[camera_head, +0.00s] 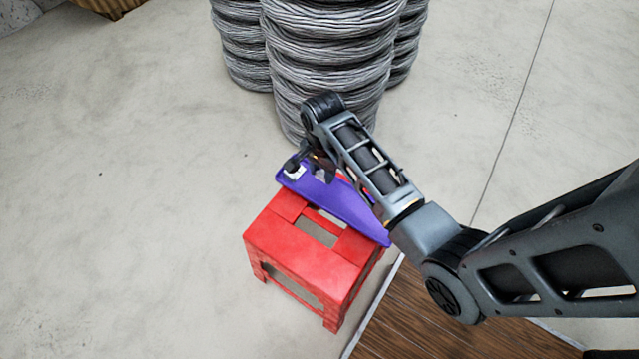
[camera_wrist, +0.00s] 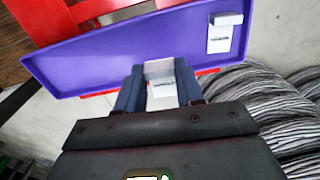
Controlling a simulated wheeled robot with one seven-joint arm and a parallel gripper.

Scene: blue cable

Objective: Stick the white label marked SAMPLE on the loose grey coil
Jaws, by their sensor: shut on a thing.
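My gripper (camera_wrist: 160,88) is shut on a small white label (camera_wrist: 161,87) with dark print too small to read. In the head view my gripper (camera_head: 320,167) is over the purple tray (camera_head: 345,207), near its far left end. A second white label (camera_wrist: 220,39) lies on the tray near one end in the wrist view. Its print is also too small to read. Grey coils (camera_head: 330,60) stand in stacks just beyond the tray, and their edges show in the wrist view (camera_wrist: 255,105). I cannot tell which coil is the loose one.
The purple tray rests on a red stool (camera_head: 300,258) and overhangs its top. Pale concrete floor (camera_head: 120,200) is open to the left. Brown wood planks (camera_head: 420,325) lie at the lower right. A tan object (camera_head: 105,8) is at the top left edge.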

